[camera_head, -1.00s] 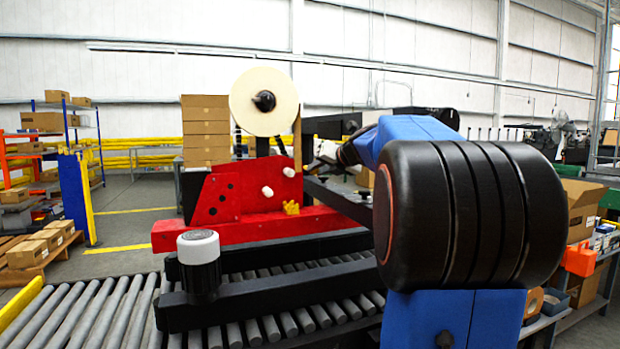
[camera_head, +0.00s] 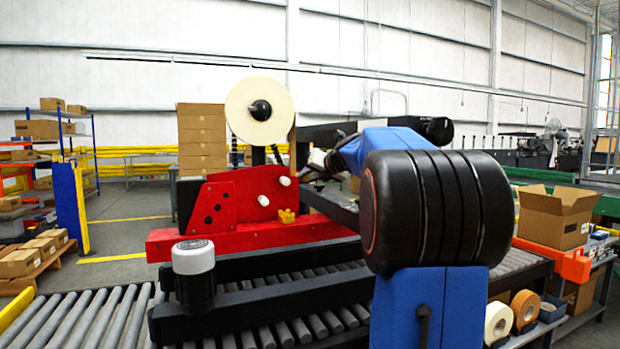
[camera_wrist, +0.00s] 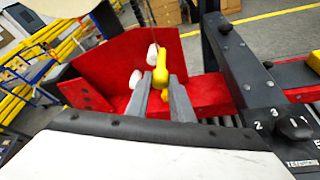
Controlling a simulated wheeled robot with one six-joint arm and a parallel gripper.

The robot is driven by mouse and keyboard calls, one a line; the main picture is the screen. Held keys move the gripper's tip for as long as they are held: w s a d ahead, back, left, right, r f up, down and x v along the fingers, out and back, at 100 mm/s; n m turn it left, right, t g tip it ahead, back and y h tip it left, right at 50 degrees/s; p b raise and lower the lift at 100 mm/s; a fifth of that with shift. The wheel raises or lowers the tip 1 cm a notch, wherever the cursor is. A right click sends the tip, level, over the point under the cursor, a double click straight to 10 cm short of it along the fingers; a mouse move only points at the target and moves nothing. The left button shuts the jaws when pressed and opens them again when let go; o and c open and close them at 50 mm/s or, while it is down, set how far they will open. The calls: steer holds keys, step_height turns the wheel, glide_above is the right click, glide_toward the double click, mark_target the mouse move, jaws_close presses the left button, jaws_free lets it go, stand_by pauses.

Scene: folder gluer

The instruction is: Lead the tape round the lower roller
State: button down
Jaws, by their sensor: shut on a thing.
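The pale tape roll (camera_head: 260,112) sits on a black hub above the red machine (camera_head: 235,208). A brown strip of tape (camera_head: 293,156) hangs from its right edge. Two white rollers stick out of the red plate: the lower roller (camera_head: 263,200) is left of and below the upper one (camera_head: 285,181). In the head view my gripper is not clear, right of the rollers.
A yellow piece (camera_head: 287,216) sits on the red base below the rollers. A black post with a white cap (camera_head: 194,257) stands in front, by the roller conveyor (camera_head: 85,318). A black bar (camera_head: 330,132) runs behind my arm. An open carton (camera_head: 553,218) is at right.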

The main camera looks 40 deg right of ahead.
steer(key=shift+w+d, duration=0.3)
steer(key=shift+w, duration=0.7)
steer(key=shift+w+d, duration=0.3)
steer(key=shift+w, duration=0.65)
steer(key=shift+w+d, duration=0.3)
steer(key=shift+w, duration=0.7)
steer(key=shift+f, duration=0.1)
steer(key=shift+w+d+f, duration=0.1)
steer(key=shift+w+f, duration=0.1)
steer(key=shift+f, duration=0.3)
steer(key=shift+w+f, duration=0.2)
steer(key=shift+f, duration=0.3)
steer(key=w+a+f, duration=0.4)
steer(key=a+f, duration=0.5)
steer(key=a, duration=0.5)
steer(key=shift+a+f, duration=0.2)
steer(key=shift+a, duration=0.1)
steer(key=shift+d+f, duration=0.1)
steer(key=shift+f, duration=0.2)
stand_by(0.9)
